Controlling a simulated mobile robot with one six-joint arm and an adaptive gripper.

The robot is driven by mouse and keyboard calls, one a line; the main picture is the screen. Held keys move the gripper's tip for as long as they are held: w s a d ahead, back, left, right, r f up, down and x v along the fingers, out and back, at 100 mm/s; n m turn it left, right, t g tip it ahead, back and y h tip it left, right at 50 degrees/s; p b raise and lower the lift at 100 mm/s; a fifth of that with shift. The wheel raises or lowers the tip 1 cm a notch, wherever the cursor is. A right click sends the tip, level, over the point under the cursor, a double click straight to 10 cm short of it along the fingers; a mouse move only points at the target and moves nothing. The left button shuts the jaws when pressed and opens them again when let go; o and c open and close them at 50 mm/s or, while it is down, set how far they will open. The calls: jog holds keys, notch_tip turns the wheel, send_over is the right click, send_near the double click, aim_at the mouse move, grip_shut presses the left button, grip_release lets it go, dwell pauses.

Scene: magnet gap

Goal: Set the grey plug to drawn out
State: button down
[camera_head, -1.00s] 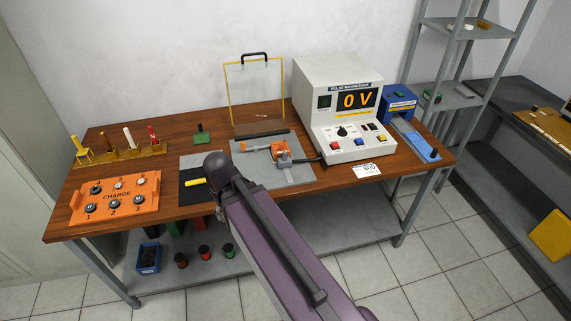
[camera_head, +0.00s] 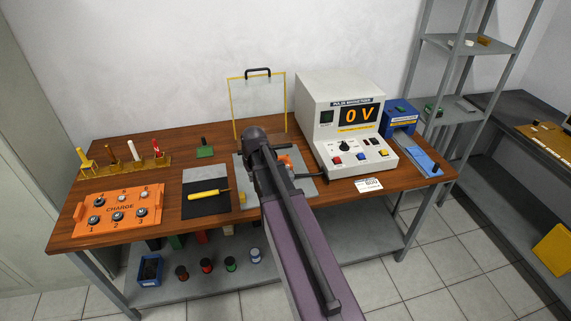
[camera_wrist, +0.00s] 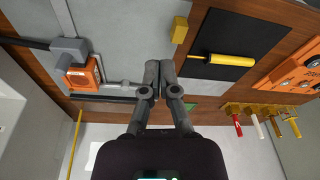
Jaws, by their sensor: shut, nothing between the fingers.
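My gripper (camera_wrist: 160,78) is shut and empty in the wrist view, its fingers pointing down over the grey plate (camera_wrist: 125,30). Left of the fingers stands an orange block (camera_wrist: 83,75) joined to a grey block (camera_wrist: 68,50). A grey rod (camera_wrist: 115,85) runs from beside the orange block toward the fingers. I cannot tell which grey part is the plug, or whether the fingers touch the rod. In the head view my arm hides most of this device; a bit of its orange part (camera_head: 286,162) shows on the right.
A yellow-handled tool (camera_head: 207,194) lies on a black mat. The orange charge panel (camera_head: 125,209) is at the left. The magnetizer (camera_head: 335,100) stands right of the plate. A clear yellow-framed screen (camera_head: 258,100) stands behind.

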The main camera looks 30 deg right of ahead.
jog(key=w+d+r+t, duration=0.1)
jog(key=w+d, duration=0.3)
jog(key=d, duration=0.5)
jog(key=w+d, duration=0.4)
jog(key=d, duration=0.4)
jog(key=shift+d+r+m+t+h+p, duration=0.4)
jog(key=shift+p, duration=0.05)
jog(key=shift+f, duration=0.2)
jog(key=b+x, duration=1)
jog(key=shift+f, duration=0.1)
jog(key=s, duration=0.3)
jog(key=shift+s+a+r, duration=0.2)
jog(key=shift+a+r, duration=0.1)
jog(key=shift+s, duration=0.35)
jog(key=shift+s+a, duration=0.3)
jog(key=shift+s, duration=0.55)
jog(key=shift+s+a, duration=0.3)
jog(key=shift+s, duration=0.6)
jog(key=shift+f, duration=0.1)
